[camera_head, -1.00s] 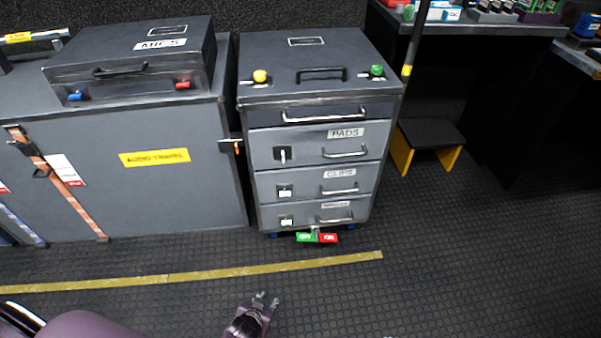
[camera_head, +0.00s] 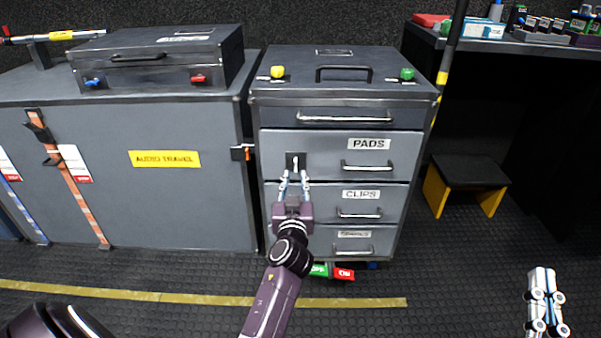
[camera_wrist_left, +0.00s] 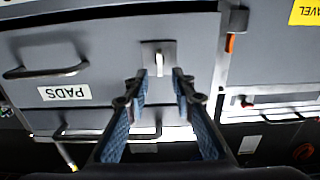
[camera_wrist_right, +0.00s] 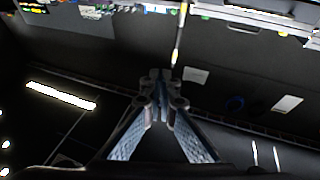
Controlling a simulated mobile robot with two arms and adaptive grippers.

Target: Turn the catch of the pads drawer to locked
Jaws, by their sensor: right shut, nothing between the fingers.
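The pads drawer (camera_head: 330,147) is closed in the grey cabinet, with a PADS label (camera_head: 369,144) and a bar handle. Its catch (camera_head: 296,162) is a pale lever on a dark plate at the drawer's left; the lever stands about vertical. It also shows in the left wrist view (camera_wrist_left: 159,65), where the picture is upside down. My left gripper (camera_head: 294,175) is open and empty just in front of and slightly below the catch, with the lever between its fingertips in the wrist view; contact cannot be told. My right gripper (camera_head: 541,272) is shut and empty, far right.
The clips drawer (camera_head: 325,193) and the lowest drawer below are closed, their catches hidden by my left gripper and arm. A grey travel case (camera_head: 150,205) stands left of the cabinet. A step stool (camera_head: 466,172) stands right.

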